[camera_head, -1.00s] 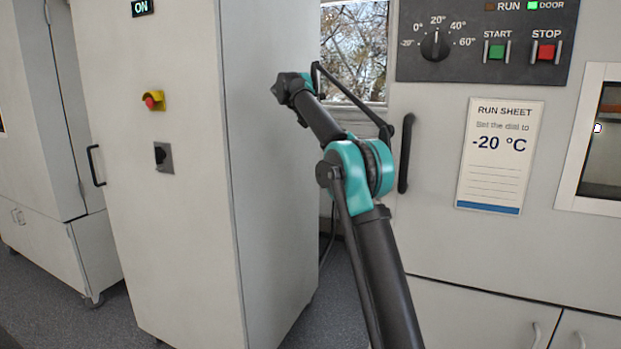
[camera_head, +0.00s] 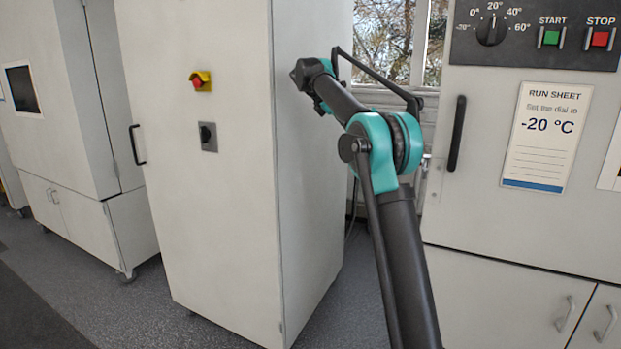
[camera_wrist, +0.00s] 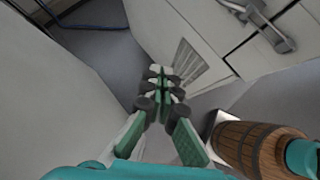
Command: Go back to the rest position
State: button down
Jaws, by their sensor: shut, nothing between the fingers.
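My gripper (camera_wrist: 161,80) shows in the wrist view with its green and dark fingers together and nothing between them. It points down toward the grey floor, in the gap between a pale cabinet side and white cabinet doors. In the camera head view, my dark arm with teal joints rises from the bottom, right of the middle, and bends to the upper left. Its upper end overlaps the tall cabinet's side in the picture; whether they touch cannot be told. My gripper is not visible in that view.
A tall white cabinet (camera_head: 215,240) with a red button (camera_head: 200,82) stands left of my arm. The chamber to the right has a dial (camera_head: 491,30), a black handle (camera_head: 456,134) and a run sheet (camera_head: 547,135) reading -20 °C. Open floor (camera_head: 90,275) lies at lower left.

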jog(key=s+d+f+m+y, duration=0.25)
jog(key=s+f+m, duration=0.25)
jog(key=s+f, duration=0.45)
jog(key=s+d+f+m+y, duration=0.2)
jog(key=s+d+f+m, duration=0.25)
jog(key=s+f, duration=0.5)
jog(key=s+f+m+y, duration=0.1)
jog(key=s+f+m, duration=0.4)
jog(key=s+f, duration=0.6)
jog(key=s+a+f+m+t+y, duration=0.1)
jog(key=s+f+m+y, duration=0.1)
jog(key=s+f+m, duration=0.4)
jog(key=s+f, duration=0.5)
jog(key=s, duration=0.6)
jog(key=shift+a, duration=0.15)
jog(key=c, duration=2.2)
grip_release()
jog(key=shift+w, duration=0.1)
